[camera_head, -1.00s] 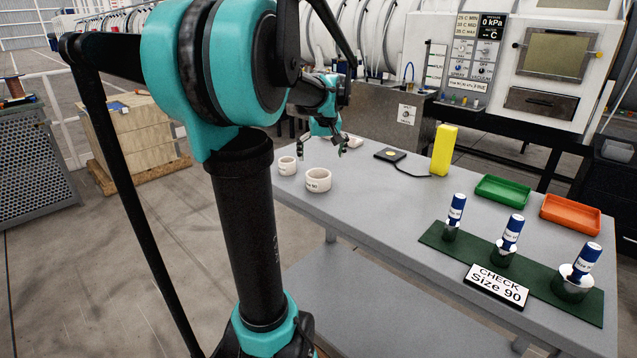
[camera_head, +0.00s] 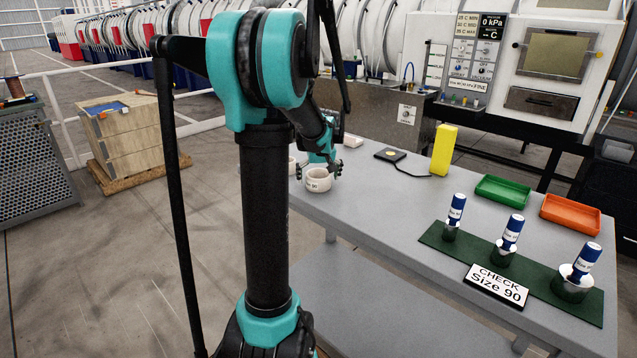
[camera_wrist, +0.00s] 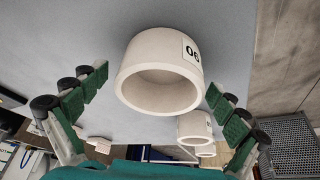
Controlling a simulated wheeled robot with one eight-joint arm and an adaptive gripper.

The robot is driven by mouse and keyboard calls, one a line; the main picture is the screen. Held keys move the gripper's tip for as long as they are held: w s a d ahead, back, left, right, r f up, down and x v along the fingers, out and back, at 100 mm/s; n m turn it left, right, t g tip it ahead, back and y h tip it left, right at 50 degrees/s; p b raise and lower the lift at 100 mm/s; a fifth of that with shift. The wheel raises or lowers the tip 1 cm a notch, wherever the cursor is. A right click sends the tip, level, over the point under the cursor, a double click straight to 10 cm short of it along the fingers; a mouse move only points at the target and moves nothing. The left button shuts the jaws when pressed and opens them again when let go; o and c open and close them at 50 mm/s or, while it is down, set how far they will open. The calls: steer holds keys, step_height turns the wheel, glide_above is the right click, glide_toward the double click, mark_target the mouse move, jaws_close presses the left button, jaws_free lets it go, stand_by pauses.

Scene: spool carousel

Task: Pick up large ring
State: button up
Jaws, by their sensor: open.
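The large ring (camera_head: 318,183), white with a size label, stands on the grey table near its left end. In the wrist view the large ring (camera_wrist: 135,58) shows its open round end, with an upside-down 90 label. My gripper (camera_head: 319,170) is just above it, pointing down. In the wrist view the green-padded fingers of my gripper (camera_wrist: 157,86) are spread wide, one on each side of the ring, with gaps. Two smaller white rings, the middle one (camera_wrist: 194,127) and the smallest (camera_wrist: 206,149), stand beyond it in the wrist view.
The table (camera_head: 400,220) is clear in the middle. A green mat (camera_head: 440,238) holds several blue-topped gauges and a CHECK Size 90 sign (camera_head: 497,286). A yellow block (camera_head: 443,150), a black pad (camera_head: 390,155), a green tray (camera_head: 502,190) and an orange tray (camera_head: 570,214) stand further back.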

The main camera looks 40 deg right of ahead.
steer(key=shift+c, duration=0.6)
steer(key=c, duration=1.2)
steer(key=shift+r, duration=0.1)
steer(key=shift+c, duration=0.2)
